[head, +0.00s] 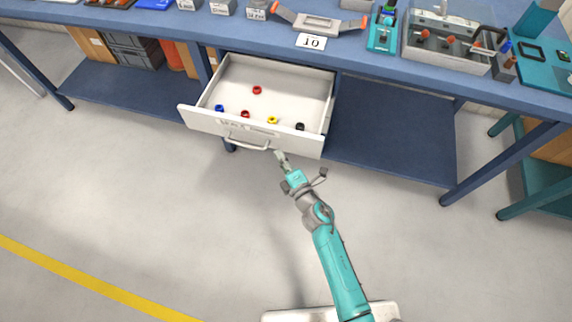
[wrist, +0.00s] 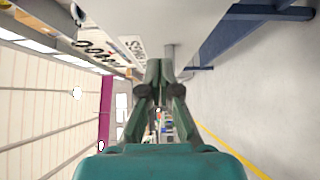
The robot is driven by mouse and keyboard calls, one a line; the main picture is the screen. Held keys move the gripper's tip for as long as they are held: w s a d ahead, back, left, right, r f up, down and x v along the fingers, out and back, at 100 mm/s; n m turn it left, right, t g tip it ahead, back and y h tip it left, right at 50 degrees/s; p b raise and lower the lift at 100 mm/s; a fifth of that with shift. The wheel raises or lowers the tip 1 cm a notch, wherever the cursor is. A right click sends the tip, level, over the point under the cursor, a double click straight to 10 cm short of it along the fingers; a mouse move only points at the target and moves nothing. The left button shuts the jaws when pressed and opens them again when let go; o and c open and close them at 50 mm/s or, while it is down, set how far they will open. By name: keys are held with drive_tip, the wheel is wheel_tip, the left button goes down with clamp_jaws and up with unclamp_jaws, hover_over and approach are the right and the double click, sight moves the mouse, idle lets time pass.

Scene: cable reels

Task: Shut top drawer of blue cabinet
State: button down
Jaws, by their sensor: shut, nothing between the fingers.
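A pale grey drawer (head: 309,143) stands pulled out under the blue workbench (head: 270,38). Its front has a bar handle (head: 247,145) and a printed label. Several small red, blue, yellow and black rings lie inside. I see no separate blue cabinet; the drawer hangs below the blue bench top. My gripper (head: 281,156) is shut and empty, at the drawer front just right of the handle. In the wrist view my gripper (wrist: 158,66) points at the pale drawer front (wrist: 150,18). I cannot tell whether the fingertips touch it.
The bench top holds a number 10 card (head: 311,42), a grey tool tray (head: 447,45) and other items. A blue lower shelf (head: 392,130) lies right of the drawer. A bench leg (head: 500,165) stands at the right. The grey floor in front is clear, with a yellow line (head: 95,287).

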sight(269, 139)
drive_tip(key=shift+x, duration=2)
